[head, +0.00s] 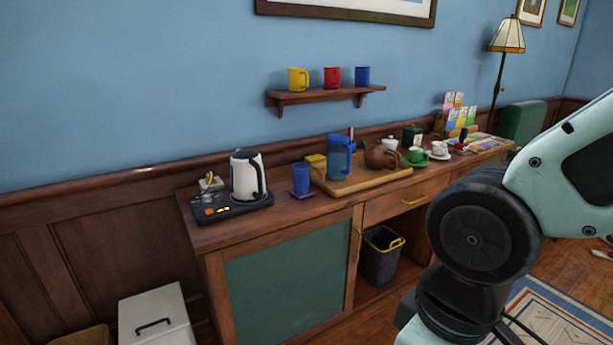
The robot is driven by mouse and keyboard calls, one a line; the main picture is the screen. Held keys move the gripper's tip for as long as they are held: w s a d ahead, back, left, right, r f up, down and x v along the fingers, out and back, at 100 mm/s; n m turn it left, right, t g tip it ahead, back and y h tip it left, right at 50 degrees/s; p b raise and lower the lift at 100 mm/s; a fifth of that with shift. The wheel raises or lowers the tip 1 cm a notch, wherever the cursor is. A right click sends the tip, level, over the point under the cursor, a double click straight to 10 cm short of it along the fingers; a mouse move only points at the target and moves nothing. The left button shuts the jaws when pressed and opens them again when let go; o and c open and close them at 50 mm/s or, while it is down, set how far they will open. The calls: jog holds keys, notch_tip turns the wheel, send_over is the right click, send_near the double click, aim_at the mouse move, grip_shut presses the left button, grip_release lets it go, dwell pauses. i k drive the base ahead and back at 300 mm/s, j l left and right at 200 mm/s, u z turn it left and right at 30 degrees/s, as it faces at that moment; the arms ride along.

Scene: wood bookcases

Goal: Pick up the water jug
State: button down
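A blue jug (339,160) with a handle, which looks like the water jug, stands upright on a wooden tray (378,182) on top of the wooden cabinet. A brown teapot (377,156) is close to its right on the same tray. A yellow box (316,164) is just behind it to the left. My gripper is out of the picture; only links of my arm show at the right, to the right of the jug and nearer the camera.
A blue cup (302,178) stands left of the tray. A white kettle (247,178) stands on a black base farther left. Green and white cups are right of the teapot. A wall shelf (325,95) with three mugs hangs above. A bin (381,257) sits in the cabinet's open bay.

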aim_at(339, 151)
jog(key=i+l+u, duration=0.4)
jog(key=i+l, duration=0.2)
jog(key=i, duration=0.45)
jog(key=i+l+u, duration=0.45)
jog(key=i+l, duration=0.45)
